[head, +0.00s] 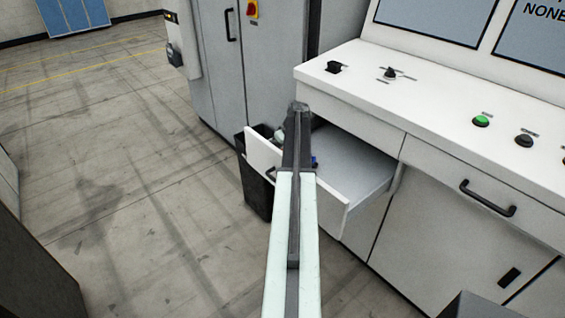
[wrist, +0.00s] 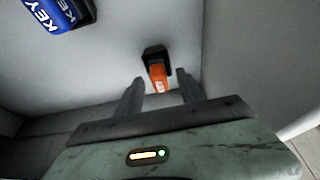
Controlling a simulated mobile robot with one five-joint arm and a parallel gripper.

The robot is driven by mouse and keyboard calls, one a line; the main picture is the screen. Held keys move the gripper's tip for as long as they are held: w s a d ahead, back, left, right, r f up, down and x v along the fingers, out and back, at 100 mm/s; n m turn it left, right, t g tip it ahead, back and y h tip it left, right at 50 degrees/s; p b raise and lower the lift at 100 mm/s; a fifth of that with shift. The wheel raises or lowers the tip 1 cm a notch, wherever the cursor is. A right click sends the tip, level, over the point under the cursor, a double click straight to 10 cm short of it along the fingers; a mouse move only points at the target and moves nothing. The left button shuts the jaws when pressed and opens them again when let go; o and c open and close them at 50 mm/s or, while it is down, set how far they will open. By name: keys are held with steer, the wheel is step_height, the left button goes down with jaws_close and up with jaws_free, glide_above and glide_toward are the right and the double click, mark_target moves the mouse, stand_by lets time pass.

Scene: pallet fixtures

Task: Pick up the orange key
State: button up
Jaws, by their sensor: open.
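The orange key (wrist: 159,76) shows in the wrist view, with a black part at its far end, lying on the light floor of the open drawer. My gripper (wrist: 158,83) is open. Its two dark fingers stand on either side of the near end of the key in this view; I cannot tell how high they are above it. In the head view my own arm hides the key and the gripper over the drawer (head: 352,158).
A blue item marked KEY (wrist: 58,12) lies at the upper left in the wrist view. Drawer walls rise close around my gripper. In the head view, a black bin (head: 257,185) stands by the drawer, below the white console (head: 420,95).

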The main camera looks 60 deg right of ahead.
steer(key=shift+f, duration=0.15)
jaws_close()
